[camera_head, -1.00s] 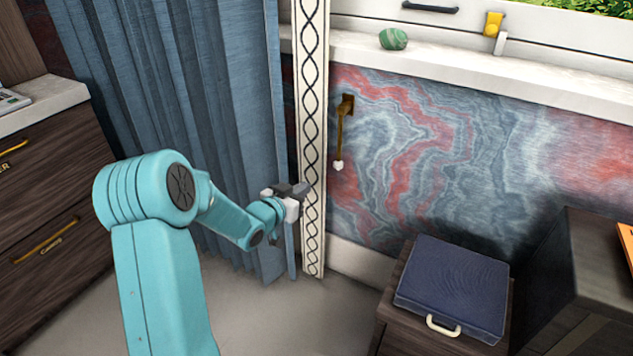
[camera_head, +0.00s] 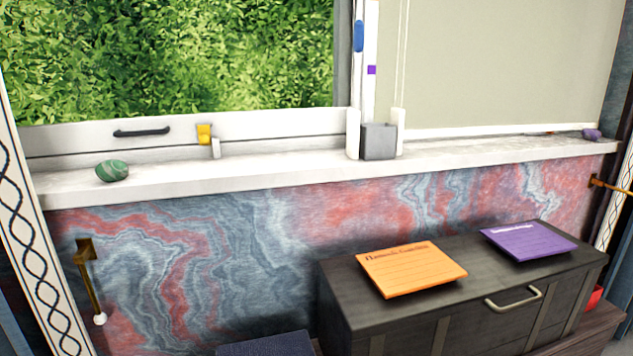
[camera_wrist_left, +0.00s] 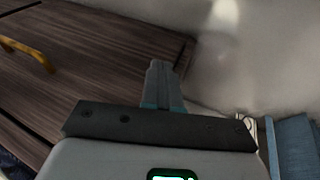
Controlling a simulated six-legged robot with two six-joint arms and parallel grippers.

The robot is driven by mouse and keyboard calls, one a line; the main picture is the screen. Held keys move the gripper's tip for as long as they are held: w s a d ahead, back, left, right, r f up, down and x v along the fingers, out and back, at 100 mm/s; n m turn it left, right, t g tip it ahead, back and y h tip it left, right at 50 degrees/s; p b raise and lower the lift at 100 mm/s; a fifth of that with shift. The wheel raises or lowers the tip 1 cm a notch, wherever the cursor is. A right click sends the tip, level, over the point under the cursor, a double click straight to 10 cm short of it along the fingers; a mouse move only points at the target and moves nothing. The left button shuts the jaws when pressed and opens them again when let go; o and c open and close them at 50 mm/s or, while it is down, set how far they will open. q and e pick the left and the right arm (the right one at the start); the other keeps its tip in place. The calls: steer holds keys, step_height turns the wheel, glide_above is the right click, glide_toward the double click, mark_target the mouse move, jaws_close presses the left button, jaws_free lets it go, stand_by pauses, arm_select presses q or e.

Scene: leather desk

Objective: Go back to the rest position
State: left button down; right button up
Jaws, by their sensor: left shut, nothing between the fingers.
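My left gripper (camera_wrist_left: 160,72) shows in the left wrist view, with its fingers together and nothing between them. It points past a dark wooden cabinet (camera_wrist_left: 100,50) with a brass handle (camera_wrist_left: 28,54), with pale floor (camera_wrist_left: 245,55) on the right. I cannot tell the exact gap to the cabinet. No arm of mine shows in the head view now. My right gripper is in neither view.
In the head view, a white windowsill (camera_head: 240,178) holds a green striped stone (camera_head: 112,171). Below, a dark chest (camera_head: 400,320) carries an orange card (camera_head: 410,268) and a purple card (camera_head: 528,242). Blue fabric (camera_wrist_left: 296,145) hangs at the wrist view's lower right.

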arm_select(q)
steer(key=s+d+f+g, duration=0.2)
steer(key=s+d+g, duration=0.1)
steer(key=s+d, duration=0.3)
step_height(320, 180, up, 34)
steer(key=s+m+p, duration=0.1)
steer(key=s+p, duration=0.1)
steer(key=p, duration=3.1)
steer(key=shift+a+h+p, duration=0.3)
steer(key=shift+h+p, duration=0.1)
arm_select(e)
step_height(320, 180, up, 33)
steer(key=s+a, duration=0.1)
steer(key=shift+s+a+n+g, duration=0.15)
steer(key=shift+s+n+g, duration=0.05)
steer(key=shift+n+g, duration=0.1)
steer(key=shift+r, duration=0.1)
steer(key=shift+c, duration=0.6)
arm_select(q)
steer(key=shift+f, duration=0.1)
steer(key=shift+a, duration=0.1)
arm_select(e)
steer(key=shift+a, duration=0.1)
